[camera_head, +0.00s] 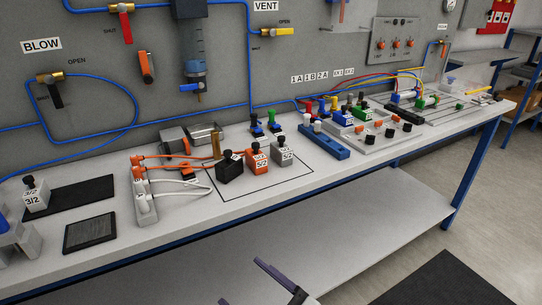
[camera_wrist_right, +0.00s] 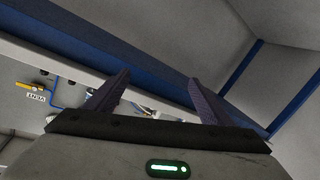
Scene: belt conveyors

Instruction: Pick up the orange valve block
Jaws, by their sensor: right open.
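The orange valve block (camera_head: 257,164) stands upright on the bench inside a black outlined rectangle. It has a black knob on top and a white label on its front. A black block (camera_head: 229,170) is close on its left and a grey block (camera_head: 282,156) close on its right. My right gripper (camera_head: 239,281) is low in front of the bench, well apart from the block, open and empty. In the right wrist view its two fingers (camera_wrist_right: 158,77) are spread, with the blue bench edge beyond them. The orange block cannot be made out there. My left gripper is not in view.
The bench's blue front edge (camera_head: 340,179) and a lower shelf (camera_head: 350,225) lie near my right gripper. A white manifold with cables (camera_head: 146,203) stands left of the blocks. A blue rail (camera_head: 323,143) lies to the right. The bench in front of the blocks is clear.

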